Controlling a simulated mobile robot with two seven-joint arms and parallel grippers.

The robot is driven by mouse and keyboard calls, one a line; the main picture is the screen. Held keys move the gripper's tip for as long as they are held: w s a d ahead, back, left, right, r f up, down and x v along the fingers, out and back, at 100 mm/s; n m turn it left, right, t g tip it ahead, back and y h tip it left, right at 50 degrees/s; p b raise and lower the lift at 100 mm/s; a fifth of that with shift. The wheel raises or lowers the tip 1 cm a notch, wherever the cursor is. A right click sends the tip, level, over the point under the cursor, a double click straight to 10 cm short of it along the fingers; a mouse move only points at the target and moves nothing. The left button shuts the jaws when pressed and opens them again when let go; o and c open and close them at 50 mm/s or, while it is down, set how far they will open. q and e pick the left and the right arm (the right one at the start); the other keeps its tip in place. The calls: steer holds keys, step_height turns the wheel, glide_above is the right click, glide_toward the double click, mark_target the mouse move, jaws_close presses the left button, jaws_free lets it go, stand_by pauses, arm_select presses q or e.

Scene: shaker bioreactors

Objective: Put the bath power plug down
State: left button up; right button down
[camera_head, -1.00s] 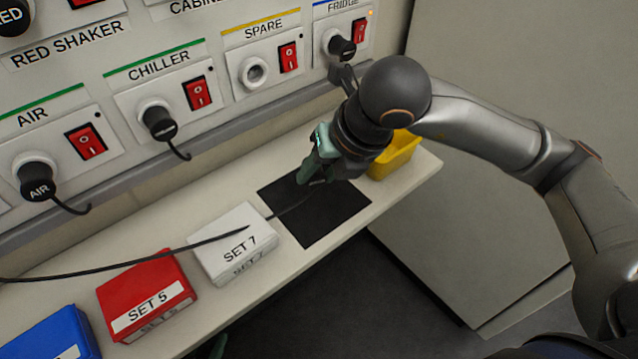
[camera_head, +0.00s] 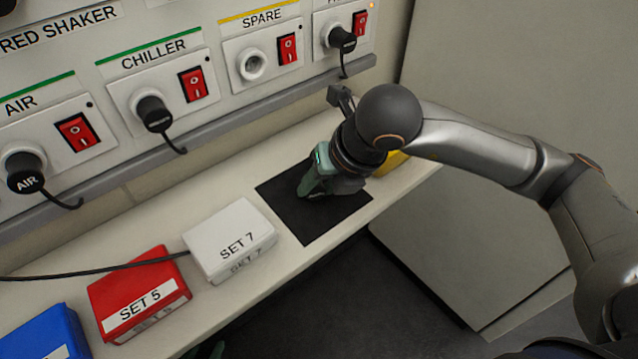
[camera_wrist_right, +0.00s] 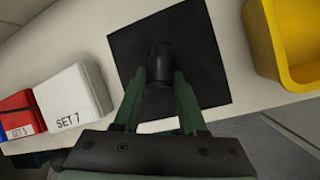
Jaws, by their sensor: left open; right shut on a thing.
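The black plug (camera_wrist_right: 160,62) is between the green fingertips of my right gripper (camera_wrist_right: 161,80) in the right wrist view, over the black mat (camera_wrist_right: 212,60). My right gripper (camera_head: 308,190) points down at the mat (camera_head: 325,222) in the head view, where its fingers hide the plug. I cannot tell whether the plug touches the mat. A dark cable (camera_head: 90,272) runs in from the left across the red box and stops from view at the white box's left edge. A green tip of my left gripper (camera_head: 216,350) shows at the bottom edge, away from the mat; most of it is out of view.
The white SET 7 box (camera_head: 230,240), red SET 5 box (camera_head: 138,295) and a blue box (camera_head: 45,335) stand left of the mat on the shelf. A yellow bin (camera_wrist_right: 290,45) stands right of it. The socket panel (camera_head: 225,80) rises behind; the SPARE socket (camera_head: 252,66) is empty.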

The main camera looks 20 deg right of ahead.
steer(key=shift+c, duration=2.3)
jaws_free()
steer(key=shift+r, duration=0.1)
steer(key=shift+r+p, duration=0.15)
steer(key=shift+p, duration=0.15)
steer(key=shift+r+p, duration=0.8)
steer(key=shift+p, duration=0.2)
steer(key=p+v, duration=0.1)
steer(key=v, duration=1)
steer(key=shift+s, duration=0.2)
steer(key=shift+d, duration=0.15)
